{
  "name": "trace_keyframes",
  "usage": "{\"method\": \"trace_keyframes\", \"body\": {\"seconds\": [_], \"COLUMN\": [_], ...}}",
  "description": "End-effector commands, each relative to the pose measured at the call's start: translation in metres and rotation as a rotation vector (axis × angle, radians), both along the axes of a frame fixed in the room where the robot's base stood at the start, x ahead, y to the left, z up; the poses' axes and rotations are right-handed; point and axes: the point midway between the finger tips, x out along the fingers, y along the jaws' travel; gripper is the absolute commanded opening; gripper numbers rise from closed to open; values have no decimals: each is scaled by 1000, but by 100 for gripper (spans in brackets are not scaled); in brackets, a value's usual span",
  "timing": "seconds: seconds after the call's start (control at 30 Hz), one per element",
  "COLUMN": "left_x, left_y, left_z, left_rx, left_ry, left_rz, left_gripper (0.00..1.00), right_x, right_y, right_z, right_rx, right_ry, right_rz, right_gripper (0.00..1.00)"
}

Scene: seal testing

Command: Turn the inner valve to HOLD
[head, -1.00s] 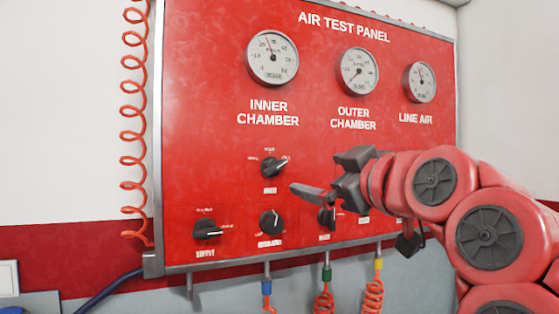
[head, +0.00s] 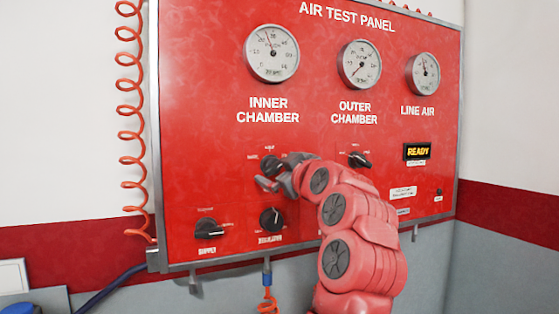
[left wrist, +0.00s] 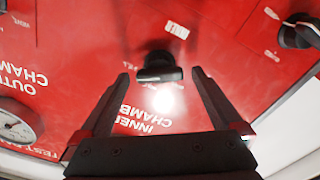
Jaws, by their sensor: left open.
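The inner valve is a black knob (head: 270,166) on the red panel below the INNER CHAMBER gauge. My left gripper (head: 264,184) is at this knob in the head view and partly covers it. In the left wrist view the knob (left wrist: 160,70) stands ahead of the open fingers (left wrist: 160,77), roughly midway between their tips. The fingers do not appear to touch it. The knob's small position labels are too blurred to read, and its pointing direction is partly hidden. My right gripper is not in view.
The outer knob (head: 359,160) is to the right, and the supply knob (head: 208,229) and regulator knob (head: 271,220) are below. An orange coiled hose (head: 131,120) hangs along the panel's left edge.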

Motion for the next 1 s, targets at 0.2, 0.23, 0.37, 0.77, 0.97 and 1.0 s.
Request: {"method": "trace_keyframes", "body": {"seconds": [0.2,0.23,0.37,0.77,0.97,1.0], "left_x": [2,2,2,2,2,2], "left_y": [1,1,1,1,1,1], "left_z": [-1,-1,-1,-1,-1,-1], "left_rx": [0,0,1,1,-18,-28], "left_ry": [0,0,0,1,-7,-11], "left_rz": [0,0,0,1,1,2], "left_gripper": [100,100,84,19,19,19], "right_x": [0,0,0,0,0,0], "right_y": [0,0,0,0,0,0], "right_z": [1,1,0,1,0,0], "right_rx": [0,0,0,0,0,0], "right_ry": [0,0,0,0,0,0], "right_rz": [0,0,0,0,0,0], "right_gripper": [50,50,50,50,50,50]}}
